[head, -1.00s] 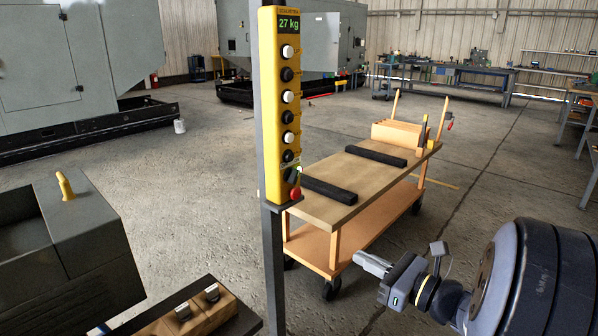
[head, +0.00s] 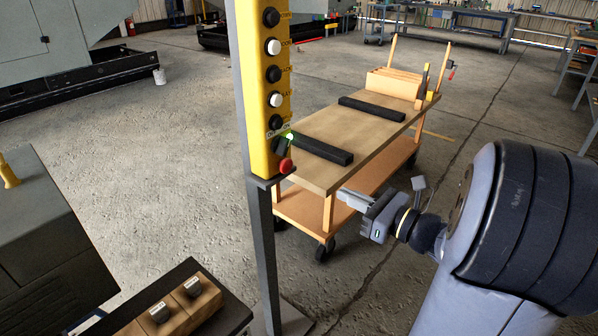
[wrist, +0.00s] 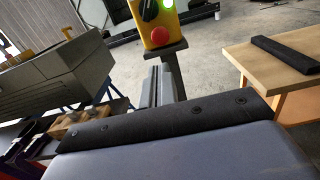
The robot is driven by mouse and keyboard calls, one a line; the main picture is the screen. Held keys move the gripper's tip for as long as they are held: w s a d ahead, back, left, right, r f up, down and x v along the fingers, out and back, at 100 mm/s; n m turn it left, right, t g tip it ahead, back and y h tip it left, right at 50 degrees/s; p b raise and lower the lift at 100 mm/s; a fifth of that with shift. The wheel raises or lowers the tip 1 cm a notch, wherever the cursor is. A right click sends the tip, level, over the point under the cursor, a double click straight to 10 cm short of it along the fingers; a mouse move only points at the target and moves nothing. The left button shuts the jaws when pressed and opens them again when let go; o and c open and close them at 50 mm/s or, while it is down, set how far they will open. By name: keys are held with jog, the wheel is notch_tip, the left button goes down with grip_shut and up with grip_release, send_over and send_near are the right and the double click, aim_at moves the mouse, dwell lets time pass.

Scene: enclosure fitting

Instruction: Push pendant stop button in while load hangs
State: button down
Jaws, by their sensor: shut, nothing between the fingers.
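The yellow pendant (head: 255,110) stands on a grey post in the head view, its top cut off. The red stop button (head: 285,166) is at its lower end, below a black selector knob and a small green light. The button also shows at the top of the wrist view (wrist: 159,36), uncovered. My gripper (head: 342,196) is shut and empty, to the right of and below the button in the head picture, apart from it. I cannot tell the button's depth of travel. No hanging load is visible.
A wooden cart (head: 385,125) with black strips stands behind the pendant and gripper. A dark bench with wooden blocks (head: 178,305) is at the lower left, beside a grey cabinet (head: 45,240). Open concrete floor lies between them and the far machines.

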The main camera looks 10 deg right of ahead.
aim_at(288, 165)
jog(key=x, duration=1.3)
jog(key=shift+w+a, duration=0.25)
jog(key=shift+w, duration=0.05)
jog(key=shift+w+a, duration=0.25)
jog(key=shift+w, duration=0.05)
jog(key=shift+w+a+b, duration=0.2)
jog(key=shift+w+b, duration=0.1)
jog(key=shift+r, duration=0.25)
